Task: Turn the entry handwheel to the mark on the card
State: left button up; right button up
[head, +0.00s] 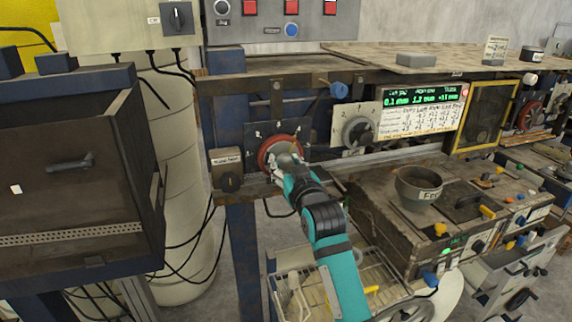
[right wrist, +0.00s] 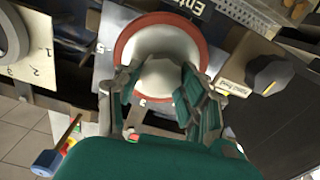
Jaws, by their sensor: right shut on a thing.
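The entry handwheel has a red rim (head: 266,152) and a pale hub, and is mounted on a numbered plate below the bench edge. In the right wrist view its red rim (right wrist: 122,43) and broad pale hub (right wrist: 160,47) fill the top middle, under a partly cut-off label beginning "Entr". My right gripper (head: 282,164) is at the wheel, its fingers shut on the hub from both sides; they also show in the right wrist view (right wrist: 159,75). The handwritten card (head: 428,124) hangs under the green display; its writing is too small to read. My left gripper is out of view.
A second, grey handwheel (head: 358,132) on a numbered plate is to the right. A small box with a black knob (head: 230,181) is close on the left. A dark cabinet (head: 75,160) stands further left. A wire basket (head: 300,275) is below my right arm.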

jog(key=c, duration=0.4)
jog(key=n+p, duration=0.1)
jog(key=n, duration=0.3)
jog(key=shift+p, duration=0.35)
jog(key=n+p, duration=0.1)
jog(key=n, duration=0.3)
jog(key=n+p, duration=0.2)
jog(key=n, duration=0.3)
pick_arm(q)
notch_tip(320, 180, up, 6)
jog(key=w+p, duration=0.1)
pick_arm(e)
jog(key=shift+n, duration=1.3)
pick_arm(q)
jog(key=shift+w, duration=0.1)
pick_arm(e)
jog(key=shift+r, duration=0.1)
